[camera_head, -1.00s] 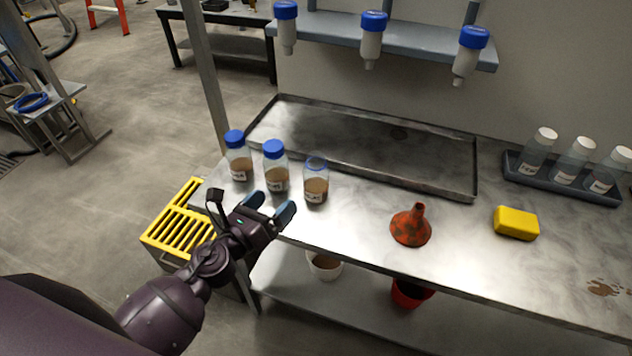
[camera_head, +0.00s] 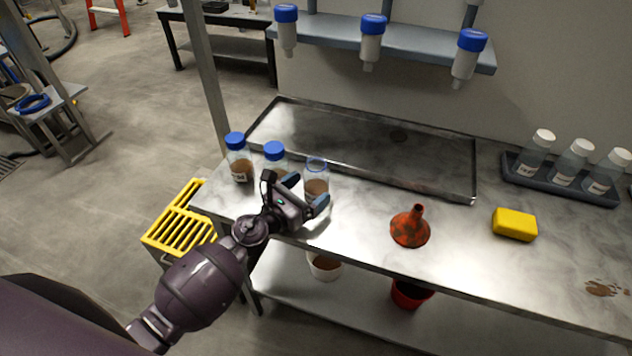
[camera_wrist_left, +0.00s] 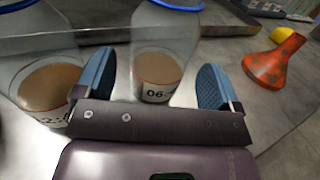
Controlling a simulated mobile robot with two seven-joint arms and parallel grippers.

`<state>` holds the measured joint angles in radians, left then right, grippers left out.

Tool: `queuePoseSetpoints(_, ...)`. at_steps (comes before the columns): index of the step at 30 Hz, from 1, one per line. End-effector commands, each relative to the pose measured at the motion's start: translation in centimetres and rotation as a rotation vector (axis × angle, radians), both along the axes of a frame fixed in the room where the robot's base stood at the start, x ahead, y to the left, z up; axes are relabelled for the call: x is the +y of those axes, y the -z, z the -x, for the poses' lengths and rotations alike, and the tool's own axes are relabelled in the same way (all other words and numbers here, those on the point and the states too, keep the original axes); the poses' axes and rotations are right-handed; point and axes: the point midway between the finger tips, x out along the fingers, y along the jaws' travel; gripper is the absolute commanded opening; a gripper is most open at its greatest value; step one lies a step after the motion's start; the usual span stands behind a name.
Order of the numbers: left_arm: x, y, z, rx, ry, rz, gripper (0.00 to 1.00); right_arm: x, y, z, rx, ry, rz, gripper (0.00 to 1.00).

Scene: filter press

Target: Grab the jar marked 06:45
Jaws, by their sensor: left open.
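Three clear jars holding brown matter stand in a row at the left end of the steel bench. The left jar (camera_head: 239,169) and middle jar (camera_head: 275,157) have blue caps; the right jar (camera_head: 317,174) shows a blue rim and looks uncapped. My open left gripper (camera_head: 306,192) is at the front of the right jar, partly covering it. In the left wrist view, a jar (camera_wrist_left: 160,70) whose label starts with 06 shows between the fingertips (camera_wrist_left: 157,85); the rest of its label is cut off. Another jar (camera_wrist_left: 45,85) stands left of the fingers. My right gripper is not in view.
An orange funnel (camera_head: 410,228) stands right of the jars, with a yellow sponge (camera_head: 515,224) farther right. A shallow metal tray (camera_head: 460,190) lies behind. A rack (camera_head: 565,182) holds three white-capped bottles. Bare bench lies between jars and funnel.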

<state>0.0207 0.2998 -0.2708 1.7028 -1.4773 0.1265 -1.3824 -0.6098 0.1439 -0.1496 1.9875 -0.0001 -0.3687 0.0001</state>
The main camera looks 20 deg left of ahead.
Motion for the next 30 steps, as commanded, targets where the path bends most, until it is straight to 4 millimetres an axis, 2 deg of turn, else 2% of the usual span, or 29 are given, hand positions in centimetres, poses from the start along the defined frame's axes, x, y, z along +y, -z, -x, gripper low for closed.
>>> queuePoseSetpoints(6, -1.0, 0.2, -2.3, 0.0, 0.0, 0.001, 0.89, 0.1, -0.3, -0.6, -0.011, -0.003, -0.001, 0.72)
queuePoseSetpoints(15, -1.1, 0.2, -2.6, 0.002, -0.001, 0.0, 0.89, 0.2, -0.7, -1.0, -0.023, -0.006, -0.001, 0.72)
queuePoseSetpoints(17, -1.1, 0.2, -2.6, 0.002, -0.001, 0.0, 0.81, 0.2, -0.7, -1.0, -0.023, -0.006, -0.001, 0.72)
queuePoseSetpoints(26, -1.1, 0.2, -2.6, 0.002, -0.001, 0.0, 0.35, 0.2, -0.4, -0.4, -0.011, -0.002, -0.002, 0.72)
queuePoseSetpoints(27, -1.1, 0.2, -2.6, 0.001, -0.001, 0.0, 0.32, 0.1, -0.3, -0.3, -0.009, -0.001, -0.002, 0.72)
queuePoseSetpoints(30, -1.1, 0.2, -2.6, 0.001, -0.001, 0.0, 0.32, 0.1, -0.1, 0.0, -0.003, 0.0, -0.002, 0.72)
